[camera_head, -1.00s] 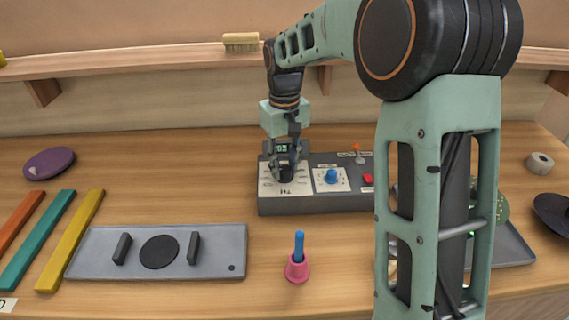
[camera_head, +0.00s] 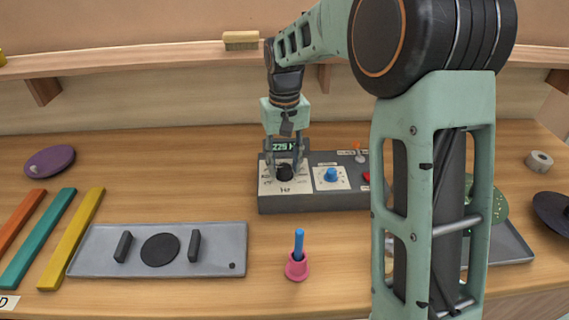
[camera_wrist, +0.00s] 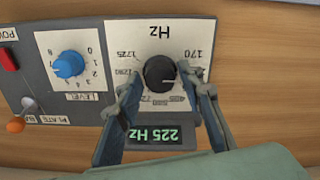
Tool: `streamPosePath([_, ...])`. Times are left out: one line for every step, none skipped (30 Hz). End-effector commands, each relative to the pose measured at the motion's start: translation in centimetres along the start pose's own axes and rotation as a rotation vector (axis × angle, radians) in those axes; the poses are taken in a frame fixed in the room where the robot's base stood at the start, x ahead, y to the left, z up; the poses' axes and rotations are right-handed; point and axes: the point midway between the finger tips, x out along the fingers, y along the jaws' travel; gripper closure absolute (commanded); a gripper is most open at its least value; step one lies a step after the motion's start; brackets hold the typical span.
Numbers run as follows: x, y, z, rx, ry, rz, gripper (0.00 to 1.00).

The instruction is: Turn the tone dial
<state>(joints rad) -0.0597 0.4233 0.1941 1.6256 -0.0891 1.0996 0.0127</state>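The tone dial is a round black knob (camera_head: 284,172) on the pale "Hz" plate at the left of a dark grey control box (camera_head: 330,203). It also shows in the wrist view (camera_wrist: 160,73), ringed by frequency marks. A green display (camera_wrist: 161,136) next to it reads 225 Hz. My gripper (camera_head: 286,172) is over the dial, fingers pointing down. In the wrist view its two fingers (camera_wrist: 161,76) stand on either side of the knob, spread apart with a small gap visible at each side. It holds nothing that I can see.
A blue level knob (camera_wrist: 68,65), a red switch (camera_wrist: 8,60) and an orange-tipped lever (camera_wrist: 15,125) sit beside the dial. A pink holder with a blue stick (camera_head: 297,266) and a grey plate (camera_head: 90,240) stand in front. My arm hides part of the right side.

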Motion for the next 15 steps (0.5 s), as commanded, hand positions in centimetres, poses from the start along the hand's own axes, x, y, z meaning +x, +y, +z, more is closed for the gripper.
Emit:
streamPosePath([0.0, 0.0, 0.0, 0.000, 0.000, 0.000, 0.57])
streamPosePath([0.0, 0.0, 0.0, 0.000, 0.000, 0.000, 0.56])
streamPosePath([0.0, 0.0, 0.0, 0.000, -0.001, 0.000, 0.56])
streamPosePath([0.0, 0.0, 0.0, 0.000, -0.001, 0.000, 0.56])
streamPosePath([0.0, 0.0, 0.0, 0.000, -0.001, 0.000, 0.56])
streamPosePath([0.0, 0.0, 0.0, -0.001, -0.001, 0.000, 0.56])
streamPosePath([0.0, 0.0, 0.0, -0.001, -0.001, 0.000, 0.56])
streamPosePath([0.0, 0.0, 0.0, -0.001, -0.001, 0.000, 0.56])
streamPosePath([0.0, 0.0, 0.0, -0.001, -0.001, 0.000, 0.56])
streamPosePath([-0.1, 0.0, 0.0, -0.001, -0.001, 0.000, 0.56])
streamPosePath([-0.2, 0.0, 0.0, -0.001, -0.001, 0.000, 0.56])
streamPosePath([-0.5, 0.0, 0.0, 0.000, 0.000, 0.000, 0.56])
streamPosePath([-0.8, 0.0, 0.0, 0.000, 0.001, 0.000, 0.56])
streamPosePath([-1.2, 0.0, -0.1, 0.000, 0.002, 0.000, 0.56])
streamPosePath([-1.8, 0.0, -0.1, 0.000, 0.002, 0.000, 0.56])
